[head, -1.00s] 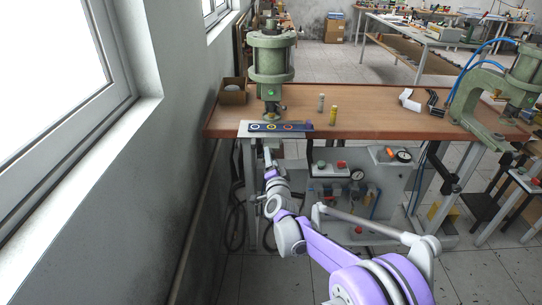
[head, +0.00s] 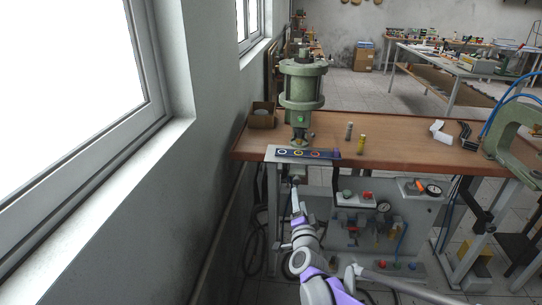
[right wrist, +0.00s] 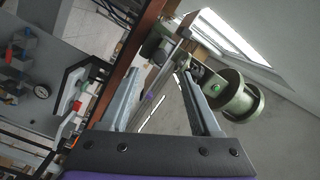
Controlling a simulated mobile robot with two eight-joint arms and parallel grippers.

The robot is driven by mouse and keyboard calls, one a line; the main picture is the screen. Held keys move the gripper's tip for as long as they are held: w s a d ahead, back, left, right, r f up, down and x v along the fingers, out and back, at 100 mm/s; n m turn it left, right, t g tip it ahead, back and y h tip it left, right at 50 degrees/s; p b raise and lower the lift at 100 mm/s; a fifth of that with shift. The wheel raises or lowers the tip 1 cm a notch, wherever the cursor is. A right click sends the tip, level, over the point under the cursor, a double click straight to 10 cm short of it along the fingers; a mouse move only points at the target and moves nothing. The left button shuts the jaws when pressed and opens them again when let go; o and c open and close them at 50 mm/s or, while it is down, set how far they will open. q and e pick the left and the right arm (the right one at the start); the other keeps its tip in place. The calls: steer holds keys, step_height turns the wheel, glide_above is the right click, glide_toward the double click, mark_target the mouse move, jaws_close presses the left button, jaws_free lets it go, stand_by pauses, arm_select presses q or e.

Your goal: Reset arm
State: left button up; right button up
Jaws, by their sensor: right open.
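My right gripper (head: 296,190) is in front of the near edge of the wooden workbench (head: 390,153), below the green press (head: 302,85). In the right wrist view its two fingers (right wrist: 162,78) stand wide apart, with nothing between them. The gap looks toward the bench edge and the press, which also shows in the right wrist view (right wrist: 232,100). A dark blue strip with coloured rings (head: 327,154) lies on a pale plate (head: 272,157) under the press. My left gripper is not seen.
A grey control panel with a gauge (head: 383,206) hangs under the bench, right of my arm. A brown box (head: 262,115) and two small cylinders (head: 362,142) stand on top. A second green press (head: 510,130) is at the right. The wall (head: 200,190) is close on the left.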

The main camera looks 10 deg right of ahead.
steer(key=s+a+r+n+g+y+p, duration=0.2)
steer(key=s+n, duration=0.2)
steer(key=s, duration=0.2)
steer(key=s+a+r+n+g+y+p, duration=0.2)
steer(key=s+a+n+y+p, duration=0.15)
steer(key=s, duration=0.35)
steer(key=s+d+f+n+g+h+p, duration=0.1)
steer(key=s+d+f+n+g+p, duration=0.1)
steer(key=s, duration=1)
steer(key=s+d+f+n+g+h+p, duration=0.1)
steer(key=s+f+n+g, duration=0.3)
steer(key=s, duration=0.8)
steer(key=shift+s+d+n+g+h+p, duration=0.3)
steer(key=shift+d+g+p, duration=0.25)
steer(key=shift+g, duration=0.65)
steer(key=shift+w, duration=0.1)
